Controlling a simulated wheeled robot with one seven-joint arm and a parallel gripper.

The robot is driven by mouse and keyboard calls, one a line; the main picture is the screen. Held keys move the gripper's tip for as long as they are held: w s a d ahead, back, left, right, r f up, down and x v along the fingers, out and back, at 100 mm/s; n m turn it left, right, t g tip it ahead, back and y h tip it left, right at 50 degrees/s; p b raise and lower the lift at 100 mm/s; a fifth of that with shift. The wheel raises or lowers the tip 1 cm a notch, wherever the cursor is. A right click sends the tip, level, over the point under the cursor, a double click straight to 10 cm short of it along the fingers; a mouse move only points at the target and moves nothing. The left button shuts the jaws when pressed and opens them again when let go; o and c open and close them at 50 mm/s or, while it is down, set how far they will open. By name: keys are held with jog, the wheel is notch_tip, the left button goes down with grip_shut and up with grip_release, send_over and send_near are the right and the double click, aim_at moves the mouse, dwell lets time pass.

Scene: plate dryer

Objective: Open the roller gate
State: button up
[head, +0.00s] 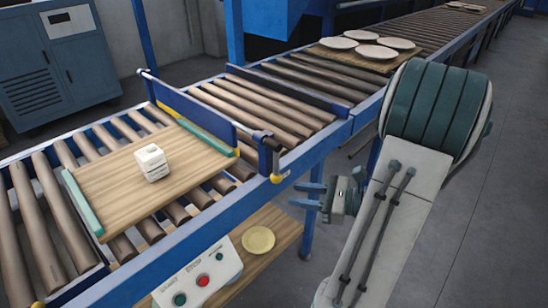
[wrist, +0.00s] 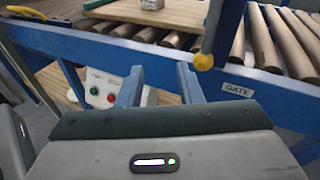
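The roller gate (head: 196,112) is a blue bar across the conveyor, standing upright at the right end of a wooden board. Its near end has a dark rod and a blue post with a yellow ball (head: 276,178) at the bottom. The ball also shows in the wrist view (wrist: 203,62), above a "GATE" label (wrist: 238,90) on the blue side rail. My gripper (head: 304,196) is beside the conveyor's near side, to the right of and below the yellow ball. In the wrist view its two blue fingers (wrist: 159,80) are apart, with nothing between them.
The wooden board (head: 105,185) carries a white block (head: 152,163). Plates (head: 372,50) lie on another board farther along the conveyor (head: 240,108). A control box (head: 205,275) with red and green buttons and a yellow plate (head: 258,240) are below the rail. The floor at right is clear.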

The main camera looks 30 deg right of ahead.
aim_at(276, 173)
jog(key=d+m+t+h, duration=0.2)
jog(key=d+m+t, duration=0.15)
jog(key=d, duration=0.25)
jog(key=x, duration=0.9)
jog(key=r+x, duration=0.1)
jog(key=x, duration=0.3)
jog(key=shift+w+a, duration=0.15)
jog(key=shift+a, duration=0.2)
grip_shut()
